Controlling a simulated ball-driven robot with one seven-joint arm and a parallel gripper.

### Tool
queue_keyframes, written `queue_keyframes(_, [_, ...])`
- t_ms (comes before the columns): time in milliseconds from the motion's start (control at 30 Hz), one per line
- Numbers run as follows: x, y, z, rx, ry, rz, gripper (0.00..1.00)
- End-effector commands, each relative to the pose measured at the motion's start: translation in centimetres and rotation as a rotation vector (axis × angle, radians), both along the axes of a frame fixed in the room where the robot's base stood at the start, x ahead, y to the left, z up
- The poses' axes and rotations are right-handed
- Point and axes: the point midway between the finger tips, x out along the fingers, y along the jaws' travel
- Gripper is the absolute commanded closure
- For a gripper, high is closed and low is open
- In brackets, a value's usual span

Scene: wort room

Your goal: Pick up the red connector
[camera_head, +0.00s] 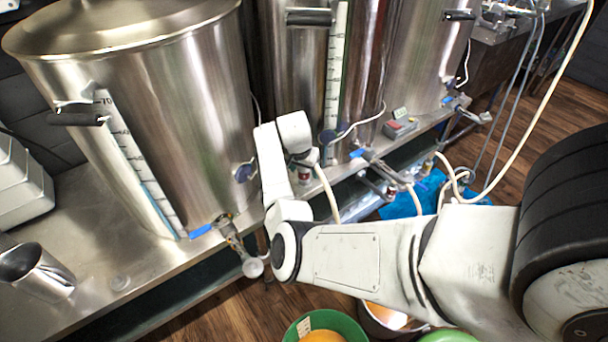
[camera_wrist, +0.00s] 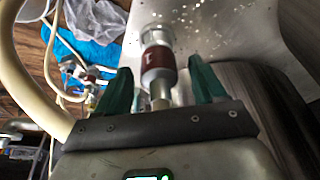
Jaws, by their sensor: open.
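The red connector (camera_wrist: 158,58) is a short metal fitting with a dark red band, in the upper middle of the wrist view. My gripper (camera_wrist: 160,70) is open, with one green finger on each side of the connector. Gaps show between the fingers and the connector, so it is not gripped. In the head view my arm reaches to the front of the steel vessels, and the fingers cannot be made out there. A small red-and-white fitting (camera_head: 304,175) shows below my wrist; I cannot tell whether it is the same connector.
Large steel vessels (camera_head: 165,95) stand on a metal bench (camera_head: 100,240) with valves and hoses at the front. A pale hose (camera_wrist: 22,85) runs close by on the left in the wrist view. A green bucket (camera_head: 345,322) stands on the floor below my arm.

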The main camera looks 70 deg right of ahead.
Motion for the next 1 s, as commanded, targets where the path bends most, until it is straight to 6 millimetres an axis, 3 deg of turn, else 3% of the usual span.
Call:
queue_keyframes(100, [0.00,0.00,0.06,0.000,0.000,0.000,0.30])
queue_keyframes(800, [0.03,-0.01,0.13,-0.001,-0.001,0.000,0.96])
queue_keyframes(1000, [0.03,-0.02,0.15,-0.001,-0.001,0.000,0.97])
